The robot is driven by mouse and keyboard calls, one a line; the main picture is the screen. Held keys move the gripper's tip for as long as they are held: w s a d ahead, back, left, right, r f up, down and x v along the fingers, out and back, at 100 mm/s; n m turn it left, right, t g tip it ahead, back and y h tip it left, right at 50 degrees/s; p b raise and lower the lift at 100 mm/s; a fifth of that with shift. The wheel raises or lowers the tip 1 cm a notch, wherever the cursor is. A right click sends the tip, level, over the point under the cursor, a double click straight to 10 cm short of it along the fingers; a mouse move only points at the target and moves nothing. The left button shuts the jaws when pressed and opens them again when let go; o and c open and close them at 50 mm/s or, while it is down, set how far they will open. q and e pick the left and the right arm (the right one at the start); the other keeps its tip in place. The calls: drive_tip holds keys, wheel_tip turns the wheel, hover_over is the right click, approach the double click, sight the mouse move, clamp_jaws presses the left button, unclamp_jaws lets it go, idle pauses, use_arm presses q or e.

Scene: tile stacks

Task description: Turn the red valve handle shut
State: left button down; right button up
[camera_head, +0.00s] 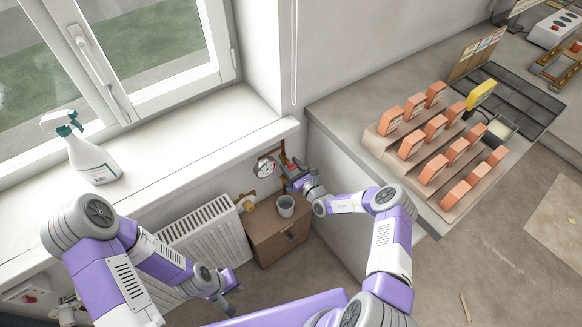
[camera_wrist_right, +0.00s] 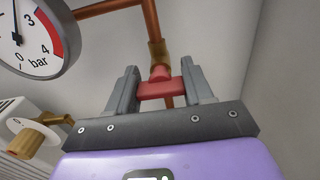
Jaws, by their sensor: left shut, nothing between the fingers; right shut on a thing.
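The red valve handle (camera_wrist_right: 160,89) sits on a brass fitting (camera_wrist_right: 157,52) of a copper pipe (camera_wrist_right: 150,18) in the right wrist view. My right gripper (camera_wrist_right: 160,72) has one finger on each side of the handle and is shut on it. In the head view my right gripper (camera_head: 296,180) is at the wall pipes above the brown cabinet, and covers most of the valve. My left gripper (camera_head: 229,300) is shut and empty, low in front of the radiator, well away from the valve.
A pressure gauge (camera_head: 264,167) is left of the valve. A grey cup (camera_head: 286,206) stands on the brown cabinet (camera_head: 277,235) below. A white radiator (camera_head: 205,236) is to the left. A spray bottle (camera_head: 88,152) stands on the windowsill. Orange tiles (camera_head: 411,140) fill a rack on the right counter.

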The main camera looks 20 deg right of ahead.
drive_tip(key=o, duration=1)
drive_tip(key=shift+o, duration=0.2)
drive_tip(key=p+v, duration=0.1)
drive_tip(key=v, duration=0.6)
drive_tip(key=shift+s+p, duration=0.3)
drive_tip(key=shift+p, duration=0.1)
drive_tip(key=shift+d, duration=0.1)
